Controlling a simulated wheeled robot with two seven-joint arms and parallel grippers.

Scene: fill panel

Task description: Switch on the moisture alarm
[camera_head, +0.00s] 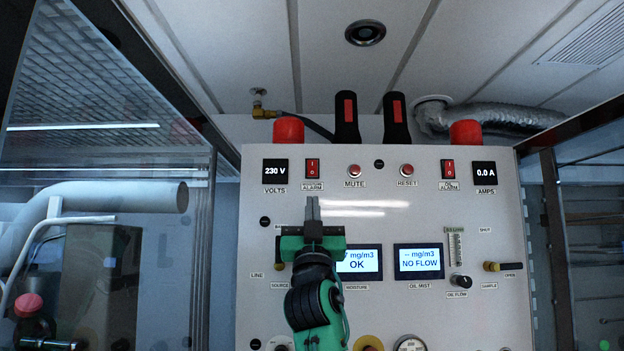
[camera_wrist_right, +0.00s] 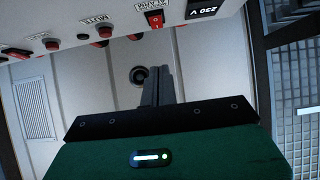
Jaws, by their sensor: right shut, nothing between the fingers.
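The moisture alarm switch (camera_head: 312,166) is a red rocker with white marks, high on the left of the pale panel (camera_head: 225,250), just right of the 230 V display. Its label below ends in "ALARM". The switch also shows in the right wrist view (camera_wrist_right: 155,19). I cannot tell which side of the rocker is pressed. My right gripper (camera_head: 312,203) points upward below the switch, its fingers together and empty. In the right wrist view, the fingertips (camera_wrist_right: 158,72) are apart from the switch. My left gripper is not in view.
A similar oil alarm switch (camera_head: 448,168) is at the right. The red mute (camera_head: 354,170) and reset (camera_head: 406,170) buttons lie between the switches. My right gripper partly hides the moisture display (camera_head: 362,262), which reads OK. Red domes and two black handles top the panel.

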